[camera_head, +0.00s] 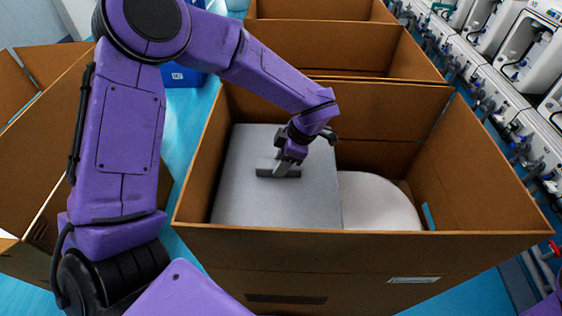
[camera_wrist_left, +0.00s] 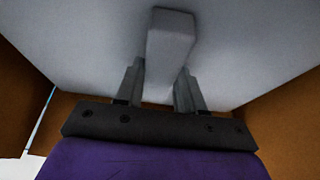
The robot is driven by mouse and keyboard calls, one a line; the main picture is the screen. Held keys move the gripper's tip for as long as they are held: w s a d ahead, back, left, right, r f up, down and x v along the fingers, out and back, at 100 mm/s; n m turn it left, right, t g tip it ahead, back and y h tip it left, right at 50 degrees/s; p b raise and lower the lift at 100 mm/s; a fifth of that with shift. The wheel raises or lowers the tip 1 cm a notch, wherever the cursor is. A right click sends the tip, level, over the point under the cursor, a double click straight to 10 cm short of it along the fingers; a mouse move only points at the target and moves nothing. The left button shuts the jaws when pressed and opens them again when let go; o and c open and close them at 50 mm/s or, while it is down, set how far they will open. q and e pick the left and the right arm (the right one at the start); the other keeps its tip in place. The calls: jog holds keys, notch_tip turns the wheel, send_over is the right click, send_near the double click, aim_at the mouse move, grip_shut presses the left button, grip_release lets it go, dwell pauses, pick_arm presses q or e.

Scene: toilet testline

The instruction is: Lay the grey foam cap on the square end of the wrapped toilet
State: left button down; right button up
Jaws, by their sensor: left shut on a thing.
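The grey foam cap (camera_head: 245,205) lies flat inside the open cardboard box, over the left part of it. A raised block handle stands on its top. My left gripper (camera_head: 281,168) reaches down into the box and is shut on this handle. The left wrist view shows the two fingers of the gripper (camera_wrist_left: 160,85) on either side of the handle, with the cap's surface (camera_wrist_left: 70,45) filling the view behind. The wrapped toilet (camera_head: 378,205) shows as a white rounded end right of the cap. Its square end is hidden under the cap. My right gripper is not in view.
The cardboard box (camera_head: 400,245) has high walls close around the cap. More open boxes (camera_head: 320,45) stand behind it and another box (camera_head: 30,190) stands at the left. A machine line (camera_head: 490,75) runs along the right.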

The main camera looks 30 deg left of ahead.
pick_arm(q)
notch_tip(320, 180, down, 8)
jog(key=b, duration=0.8)
jog(key=shift+f, duration=0.25)
notch_tip(320, 180, down, 6)
jog(key=b, duration=0.2)
jog(key=shift+f, duration=0.4)
jog(key=shift+d, duration=0.1)
jog(key=c, duration=0.6)
grip_release()
